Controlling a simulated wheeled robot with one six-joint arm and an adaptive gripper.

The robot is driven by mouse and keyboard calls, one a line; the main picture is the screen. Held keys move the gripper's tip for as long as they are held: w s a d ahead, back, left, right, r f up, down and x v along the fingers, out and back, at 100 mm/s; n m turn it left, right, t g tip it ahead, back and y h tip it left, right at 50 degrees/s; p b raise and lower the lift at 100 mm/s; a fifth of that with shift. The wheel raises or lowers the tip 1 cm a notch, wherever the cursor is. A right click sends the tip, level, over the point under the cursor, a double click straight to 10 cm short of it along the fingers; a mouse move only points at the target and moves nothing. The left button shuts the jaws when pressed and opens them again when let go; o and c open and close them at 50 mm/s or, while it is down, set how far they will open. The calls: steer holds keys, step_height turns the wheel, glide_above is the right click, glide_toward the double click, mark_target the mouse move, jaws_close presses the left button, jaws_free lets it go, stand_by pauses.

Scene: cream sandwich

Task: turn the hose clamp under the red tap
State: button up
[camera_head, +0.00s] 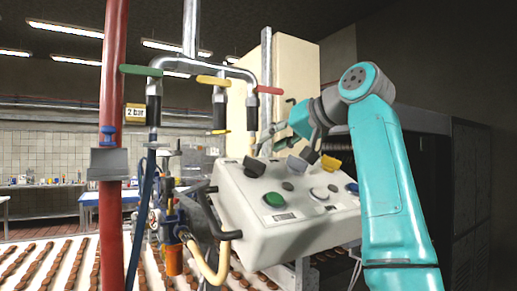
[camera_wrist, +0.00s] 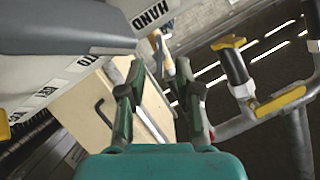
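The red tap handle (camera_head: 270,90) is at the right end of the overhead pipe in the head view. A black hose end (camera_head: 252,118) hangs below it, with a pale hose under that. I cannot make out the clamp clearly there.
The yellow tap (camera_wrist: 280,102) and a yellow clamp (camera_wrist: 230,42) are right of my fingers in the wrist view. The control box (camera_head: 290,205) is below my arm. A green tap (camera_head: 141,70) and red post (camera_head: 113,130) stand left. A cream cabinet (camera_head: 295,70) is behind.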

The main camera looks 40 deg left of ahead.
mark_target(262, 146)
steer(key=shift+x, duration=2.7)
steer(key=shift+w, duration=0.1)
jaws_close()
